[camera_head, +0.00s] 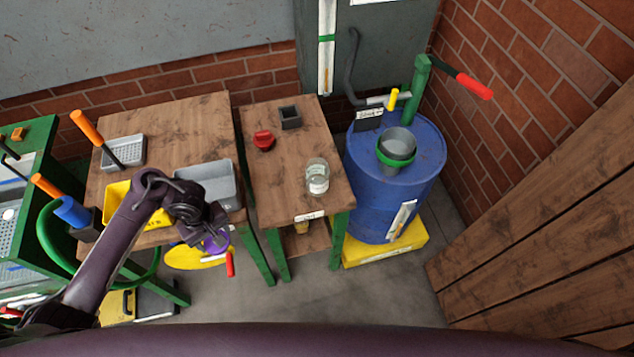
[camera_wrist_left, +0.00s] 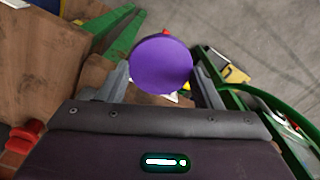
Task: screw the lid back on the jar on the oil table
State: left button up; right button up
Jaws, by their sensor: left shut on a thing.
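The glass jar (camera_head: 317,178) stands upright on the small wooden oil table (camera_head: 285,187), near its right front. No lid shows on its top. A round purple lid (camera_head: 217,242) is at my left gripper (camera_head: 210,238), in front of and below the left table's front edge in the head view. In the left wrist view the purple lid (camera_wrist_left: 161,65) sits between the two grey fingers of my left gripper (camera_wrist_left: 162,80), which is shut on it. The gripper is left of the jar and apart from it. My right gripper does not show.
A red piece (camera_head: 264,140) and a dark square cup (camera_head: 290,117) stand at the back of the oil table. A blue drum (camera_head: 372,205) with a green pump stands right of it. A grey bin (camera_head: 222,190) and a yellow bin (camera_head: 117,200) are on the left table.

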pick_arm(q)
jog(key=a+r, duration=0.5)
jog(key=a, duration=0.7)
jog(key=a+r, duration=0.4)
jog(key=a, duration=0.9)
jog(key=w+d+r+m, duration=0.2)
jog(key=w+d+r, duration=0.35)
jog(key=d, duration=0.35)
jog(key=w+d+r+m, duration=0.1)
jog(key=w+d+r, duration=0.3)
jog(key=w+d, duration=0.4)
jog(key=s+d+r+m, duration=0.4)
jog(key=s+d+r, duration=0.3)
jog(key=d+r, duration=0.5)
jog(key=d+f+m+b, duration=0.1)
jog(key=d+f+b, duration=0.3)
jog(key=f+b, duration=0.7)
jog(key=shift+s+f+b, duration=0.25)
jog(key=shift+f+b, duration=0.05)
jog(key=shift+b, duration=0.35)
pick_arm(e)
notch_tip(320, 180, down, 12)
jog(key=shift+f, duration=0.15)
pick_arm(q)
jog(key=shift+s, duration=0.1)
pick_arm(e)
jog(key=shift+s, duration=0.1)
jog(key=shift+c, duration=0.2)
